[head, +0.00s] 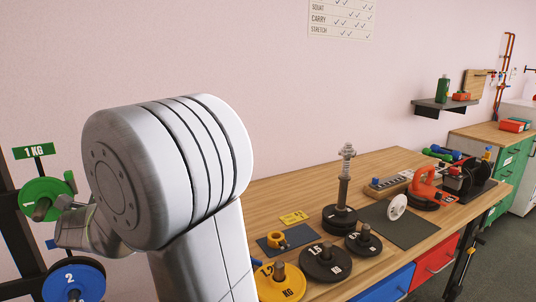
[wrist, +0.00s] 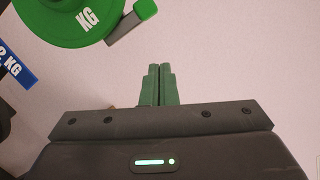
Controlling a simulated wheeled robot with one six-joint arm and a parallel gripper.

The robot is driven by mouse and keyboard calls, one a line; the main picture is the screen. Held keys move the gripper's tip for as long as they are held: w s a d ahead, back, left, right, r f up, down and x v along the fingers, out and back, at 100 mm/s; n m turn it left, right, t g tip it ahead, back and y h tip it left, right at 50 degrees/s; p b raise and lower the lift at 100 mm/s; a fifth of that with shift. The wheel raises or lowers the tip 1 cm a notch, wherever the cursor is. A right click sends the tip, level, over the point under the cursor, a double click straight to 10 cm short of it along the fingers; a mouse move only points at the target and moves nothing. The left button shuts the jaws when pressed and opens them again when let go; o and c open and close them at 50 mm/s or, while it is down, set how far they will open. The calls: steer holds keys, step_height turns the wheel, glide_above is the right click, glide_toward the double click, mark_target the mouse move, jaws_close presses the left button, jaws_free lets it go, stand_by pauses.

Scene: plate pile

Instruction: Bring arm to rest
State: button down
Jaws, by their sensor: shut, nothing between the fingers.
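My gripper (wrist: 159,70) shows in the wrist view with its two green fingers pressed together and nothing between them. It points at a bare pale wall. In the head view my arm's large white joint covers the left middle, and the fingers are hidden there. A green weight plate (head: 46,197) hangs on a rack peg at the far left, close to my wrist. The same green plate (wrist: 75,15), marked KG, shows at the top left of the wrist view, apart from the fingers.
A blue plate (head: 75,280) hangs below the green one. The wooden bench (head: 400,163) at right carries a yellow plate (head: 283,284), black plates (head: 325,263), an upright dumbbell handle (head: 344,190) and an orange kettlebell (head: 424,184). A wall shelf (head: 443,105) is beyond.

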steer(key=shift+s+d+f+m+t+p, duration=0.1)
steer(key=shift+f+m+t+p, duration=0.15)
steer(key=shift+f+m, duration=0.65)
steer(key=shift+w+f+m+t+p, duration=0.1)
steer(key=shift+f+m+t+p, duration=0.2)
steer(key=shift+m, duration=1.15)
steer(key=shift+s+d+f+m+t+p, duration=0.1)
steer(key=shift+f+m+t, duration=0.15)
steer(key=shift+f+m, duration=0.65)
steer(key=shift+r+m, duration=0.25)
